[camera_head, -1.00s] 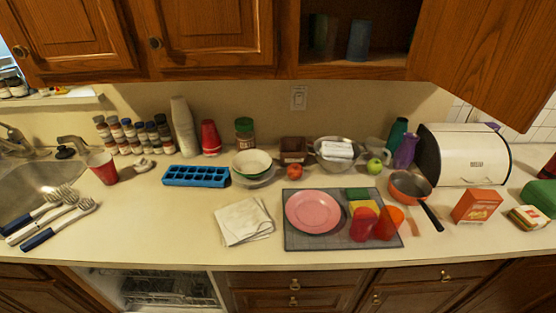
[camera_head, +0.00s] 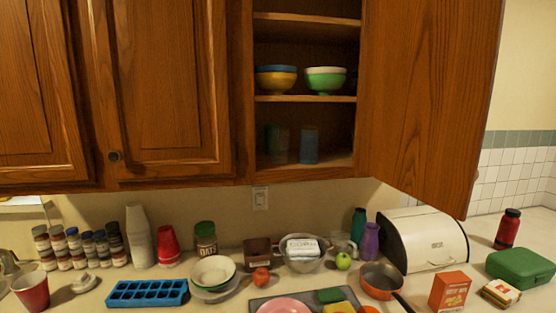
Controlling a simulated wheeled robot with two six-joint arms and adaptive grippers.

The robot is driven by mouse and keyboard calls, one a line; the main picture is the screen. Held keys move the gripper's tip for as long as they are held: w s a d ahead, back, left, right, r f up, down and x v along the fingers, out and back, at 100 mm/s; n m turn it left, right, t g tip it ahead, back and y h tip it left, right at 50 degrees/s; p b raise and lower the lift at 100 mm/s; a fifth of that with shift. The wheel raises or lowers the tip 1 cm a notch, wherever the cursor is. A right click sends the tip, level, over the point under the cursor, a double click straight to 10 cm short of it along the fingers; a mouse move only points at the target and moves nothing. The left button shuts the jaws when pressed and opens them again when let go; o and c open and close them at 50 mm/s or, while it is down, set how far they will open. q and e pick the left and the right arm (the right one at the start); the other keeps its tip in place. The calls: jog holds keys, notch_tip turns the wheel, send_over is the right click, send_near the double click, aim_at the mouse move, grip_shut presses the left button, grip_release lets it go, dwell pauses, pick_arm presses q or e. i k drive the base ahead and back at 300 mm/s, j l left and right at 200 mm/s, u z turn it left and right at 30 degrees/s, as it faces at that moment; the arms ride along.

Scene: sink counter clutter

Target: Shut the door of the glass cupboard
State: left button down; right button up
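The glass cupboard (camera_head: 305,180) is in the upper middle of the head view. Its wooden door (camera_head: 428,95) stands open, swung out to the right, so the shelves show. A green glass (camera_head: 277,142) and a blue glass (camera_head: 309,145) stand on its bottom shelf. Stacked bowls, a yellow one (camera_head: 276,82) and a green one (camera_head: 325,82), sit on the shelf above. Neither of my grippers shows in the view.
Closed cupboard doors (camera_head: 160,90) lie to the left. Below, the counter holds a white bread bin (camera_head: 432,240), an ice tray (camera_head: 147,293), spice jars, bottles and dishes. The space in front of the open cupboard looks clear.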

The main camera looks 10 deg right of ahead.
aim_at(432, 65)
jog(key=i+l+u, duration=0.1)
jog(key=l+u, duration=0.2)
jog(key=l, duration=1.15)
jog(key=l+u, duration=0.25)
jog(key=l, duration=1.15)
